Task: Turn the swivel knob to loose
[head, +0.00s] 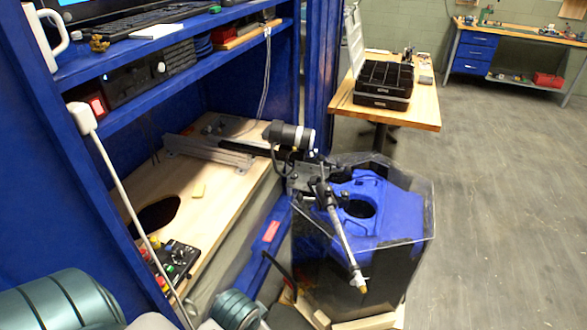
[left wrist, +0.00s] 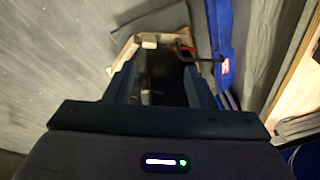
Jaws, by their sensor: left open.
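The thruster tank (head: 372,280) is a clear-walled, many-sided tank with a blue insert (head: 385,195) that has a round hole. A dark bracket (head: 300,178) sits at its upper left rim, with a slim metal rod (head: 340,228) slanting down in front. The swivel knob is too small to single out among the bracket's parts. My left gripper (left wrist: 160,75) shows in the left wrist view. Its two dark fingers stand wide apart, and I see nothing held between them. Its fingers are not visible in the head view. My right gripper is in neither view.
A black and silver cylinder (head: 288,135) stands above the bracket. A wooden bench (head: 222,195) with a control box (head: 177,262) lies left of the tank, inside a blue frame. A wooden table (head: 420,105) stands behind. The floor (head: 500,200) at right is clear.

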